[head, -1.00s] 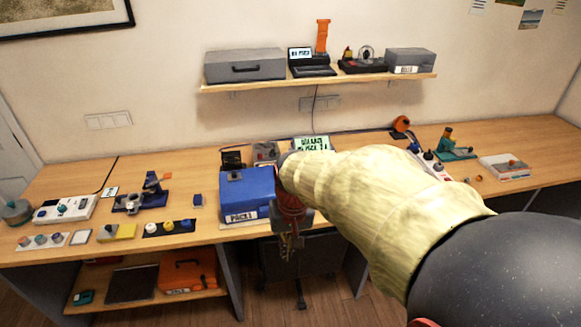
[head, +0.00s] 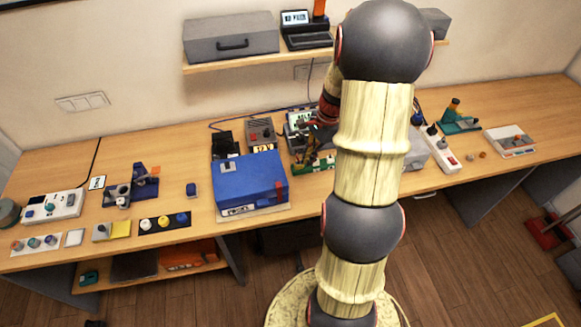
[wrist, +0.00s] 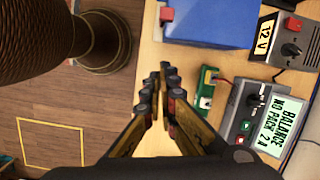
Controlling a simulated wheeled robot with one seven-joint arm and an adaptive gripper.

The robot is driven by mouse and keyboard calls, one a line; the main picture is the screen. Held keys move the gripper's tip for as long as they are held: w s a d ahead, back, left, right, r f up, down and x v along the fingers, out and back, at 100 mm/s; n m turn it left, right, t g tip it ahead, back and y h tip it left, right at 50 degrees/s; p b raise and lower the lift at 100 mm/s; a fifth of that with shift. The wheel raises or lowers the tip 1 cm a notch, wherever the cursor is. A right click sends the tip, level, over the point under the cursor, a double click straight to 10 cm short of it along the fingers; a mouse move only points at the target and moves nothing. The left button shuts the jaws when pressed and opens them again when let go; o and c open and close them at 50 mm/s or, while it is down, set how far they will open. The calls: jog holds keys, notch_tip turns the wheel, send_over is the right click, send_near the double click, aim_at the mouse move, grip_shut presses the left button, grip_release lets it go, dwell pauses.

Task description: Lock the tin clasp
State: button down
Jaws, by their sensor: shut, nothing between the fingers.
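A blue box (head: 245,184) with a pale label on its front stands near the desk's front edge, left of my arm. Its corner (wrist: 215,15) shows at the top of the wrist view. A small dark and red part (wrist: 166,14) is at its front edge; I cannot tell whether this is the clasp or how it is set. My gripper (head: 314,148) is over the desk, right of the box and apart from it. In the wrist view its fingertips (wrist: 163,72) are together, with nothing between them.
A charger with a lit display (wrist: 262,115) and a small green board (wrist: 206,90) lie close to my gripper. A 12 V unit (wrist: 280,38) stands behind the box. A white power strip (head: 440,150) is right of my arm. Floor shows beyond the desk's front edge.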

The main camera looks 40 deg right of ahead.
aim_at(279, 191)
jog(key=shift+s+a+r+m, duration=0.15)
jog(key=shift+r+m, duration=0.1)
jog(key=shift+m, duration=0.65)
jog(key=w+a+f, duration=0.3)
jog(key=a+f, duration=0.2)
jog(key=f, duration=0.4)
jog(key=shift+a+f, duration=0.3)
jog(key=shift+f, duration=0.1)
